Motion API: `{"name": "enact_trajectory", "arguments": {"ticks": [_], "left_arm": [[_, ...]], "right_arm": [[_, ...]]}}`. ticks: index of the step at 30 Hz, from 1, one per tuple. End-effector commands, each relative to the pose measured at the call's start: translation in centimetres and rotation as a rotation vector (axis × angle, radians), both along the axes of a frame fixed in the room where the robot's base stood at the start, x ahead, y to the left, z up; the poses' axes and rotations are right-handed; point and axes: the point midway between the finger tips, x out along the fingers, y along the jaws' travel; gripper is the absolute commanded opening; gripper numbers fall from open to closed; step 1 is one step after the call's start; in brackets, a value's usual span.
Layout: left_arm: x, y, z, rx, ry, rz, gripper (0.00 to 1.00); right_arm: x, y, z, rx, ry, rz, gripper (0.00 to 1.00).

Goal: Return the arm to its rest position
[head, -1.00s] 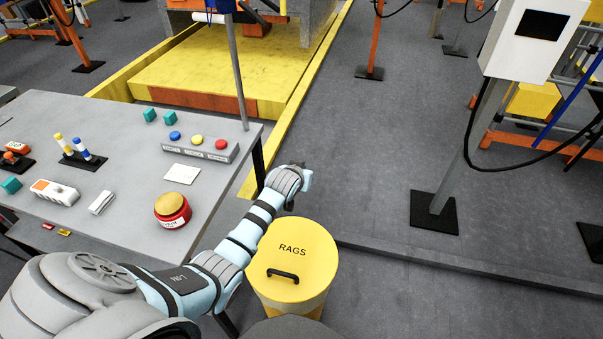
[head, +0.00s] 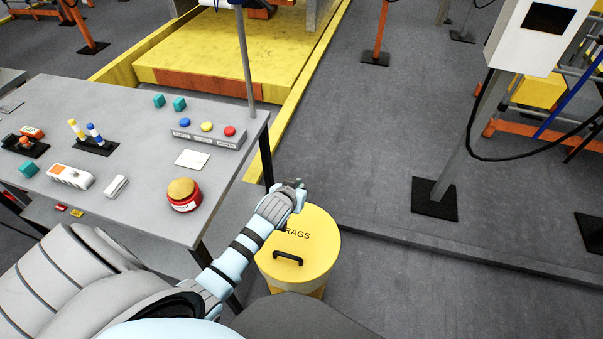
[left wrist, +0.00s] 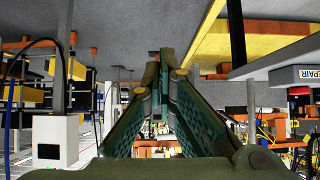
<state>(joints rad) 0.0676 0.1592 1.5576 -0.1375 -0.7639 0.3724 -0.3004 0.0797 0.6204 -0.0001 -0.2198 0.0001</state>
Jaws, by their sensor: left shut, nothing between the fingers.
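My left arm comes in from the lower left in the head view. Its gripper (head: 297,185) is at the far end, beyond the table's right edge and just above the upper left of the yellow rag bin (head: 312,262). In the left wrist view the two green fingers (left wrist: 158,62) run away from the camera and come together at their tips, with nothing held. The wrist view appears upside down, with the floor at the top. My right gripper is not in view.
A grey table (head: 130,120) on the left carries a three-button box (head: 208,134), a red and yellow button (head: 183,195), and several small items. A yellow platform (head: 235,65) lies behind it. A white box on a post (head: 528,38) stands at right. Floor between is clear.

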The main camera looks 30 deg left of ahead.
Motion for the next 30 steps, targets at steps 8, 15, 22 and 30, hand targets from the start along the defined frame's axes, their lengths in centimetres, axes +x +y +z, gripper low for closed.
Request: {"name": "enact_trajectory", "arguments": {"ticks": [8, 15, 22, 30], "left_arm": [[-0.1, 0.0, 0.0, 0.000, 0.000, 0.001, 0.00], [-0.6, -0.1, -0.1, 0.001, 0.011, -0.002, 0.00], [-9.8, -2.2, -1.2, 0.024, 0.211, -0.067, 0.00], [-21.9, -5.0, 0.1, 0.035, 0.459, -0.194, 0.00]], "right_arm": [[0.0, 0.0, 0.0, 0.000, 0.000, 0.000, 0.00], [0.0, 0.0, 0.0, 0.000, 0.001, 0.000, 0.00], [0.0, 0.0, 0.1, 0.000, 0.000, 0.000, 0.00], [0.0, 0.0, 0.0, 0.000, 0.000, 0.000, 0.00]]}}
